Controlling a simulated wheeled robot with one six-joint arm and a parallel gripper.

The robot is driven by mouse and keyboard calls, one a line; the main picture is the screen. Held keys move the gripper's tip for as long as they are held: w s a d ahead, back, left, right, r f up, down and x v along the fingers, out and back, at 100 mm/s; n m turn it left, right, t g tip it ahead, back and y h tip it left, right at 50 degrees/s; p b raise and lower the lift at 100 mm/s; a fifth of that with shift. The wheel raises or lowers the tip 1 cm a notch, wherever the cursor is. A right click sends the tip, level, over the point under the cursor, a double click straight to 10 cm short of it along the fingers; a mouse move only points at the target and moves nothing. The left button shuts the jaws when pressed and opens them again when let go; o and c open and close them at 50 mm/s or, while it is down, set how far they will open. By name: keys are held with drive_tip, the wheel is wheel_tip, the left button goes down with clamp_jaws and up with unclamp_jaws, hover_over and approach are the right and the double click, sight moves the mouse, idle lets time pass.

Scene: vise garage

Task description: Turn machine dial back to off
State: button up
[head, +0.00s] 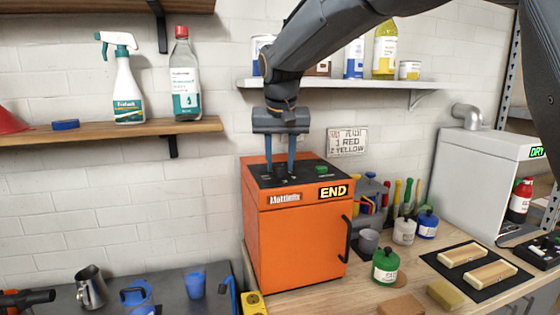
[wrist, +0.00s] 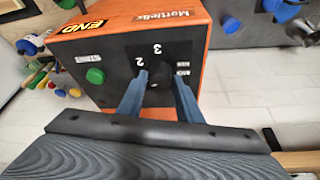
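The orange machine (head: 296,240) stands on the bench in the head view, with a dark control panel on top. Its black dial (wrist: 159,92) shows in the wrist view, next to the numbers 2 and 3, seen upside down. My gripper (head: 280,170) points straight down at this panel. Its two blue fingers stand on either side of the dial in the wrist view (wrist: 160,82). I cannot tell whether they touch it. The dial's pointer is hidden, so its setting is unclear. The machine's display (head: 333,192) reads END. A green button (head: 321,169) sits beside the dial.
A shelf (head: 350,84) with bottles and cans runs above, behind my arm. A yellow box (head: 253,303) lies at the machine's front left.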

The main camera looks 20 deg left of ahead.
drive_tip(key=c, duration=0.6)
drive_tip(key=shift+o, duration=0.2)
drive_tip(key=shift+n, duration=0.4)
drive_tip(key=n+y, duration=0.1)
drive_tip(key=n, duration=0.1)
drive_tip(key=n+g+y, duration=0.1)
drive_tip(key=n, duration=0.2)
drive_tip(key=shift+w+d+b, duration=0.2)
drive_tip(key=shift+b, duration=0.2)
drive_tip(key=n+g, duration=0.1)
drive_tip(key=n, duration=0.2)
drive_tip(key=n+g+y+b, duration=0.1)
drive_tip(key=n, duration=0.2)
drive_tip(key=shift+w, duration=0.1)
drive_tip(key=o, duration=1)
